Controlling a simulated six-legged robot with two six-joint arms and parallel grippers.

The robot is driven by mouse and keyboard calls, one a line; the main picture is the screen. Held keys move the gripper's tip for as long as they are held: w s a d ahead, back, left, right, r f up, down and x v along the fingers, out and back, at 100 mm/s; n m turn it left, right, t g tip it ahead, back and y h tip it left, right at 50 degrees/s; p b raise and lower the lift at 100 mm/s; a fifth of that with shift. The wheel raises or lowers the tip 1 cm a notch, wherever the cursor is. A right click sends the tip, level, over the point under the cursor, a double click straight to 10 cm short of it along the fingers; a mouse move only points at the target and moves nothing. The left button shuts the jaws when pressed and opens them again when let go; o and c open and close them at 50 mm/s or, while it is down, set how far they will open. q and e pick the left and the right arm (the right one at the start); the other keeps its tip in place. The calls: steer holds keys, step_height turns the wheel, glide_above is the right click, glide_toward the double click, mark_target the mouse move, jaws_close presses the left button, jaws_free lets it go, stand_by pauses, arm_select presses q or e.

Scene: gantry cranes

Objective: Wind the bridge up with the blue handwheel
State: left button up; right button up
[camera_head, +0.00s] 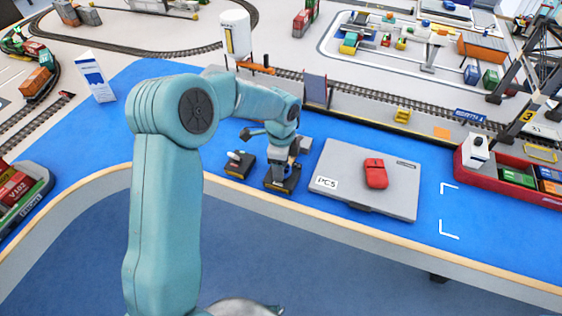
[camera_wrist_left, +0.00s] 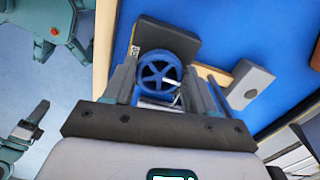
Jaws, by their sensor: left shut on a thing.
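The blue handwheel (camera_wrist_left: 159,74) shows in the left wrist view, spoked, on a dark block (camera_wrist_left: 172,38). My left gripper (camera_wrist_left: 155,88) is shut on the handwheel, with a finger at each side of it. In the head view my left gripper (camera_head: 282,172) points down over a dark base on the blue mat, and the wheel is hidden behind it. A grey-blue panel (camera_head: 316,88) stands upright beside the track behind the gripper; I cannot tell whether it is the bridge.
A dark base with a lever (camera_head: 239,164) stands just left of my left gripper. A grey case (camera_head: 340,165) with a red object (camera_head: 375,172) lies to the right. A red tray (camera_head: 500,180) with containers is farther right. Bare blue mat lies between them.

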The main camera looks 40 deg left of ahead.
arm_select(q)
steer(key=m+p, duration=0.1)
steer(key=m, duration=0.3)
steer(key=shift+w+m+p, duration=0.1)
steer(key=shift+m+p, duration=0.55)
steer(key=shift+m, duration=0.95)
steer(key=o, duration=1.1)
steer(key=shift+c, duration=0.2)
step_height(320, 180, up, 16)
steer(key=shift+r, duration=0.2)
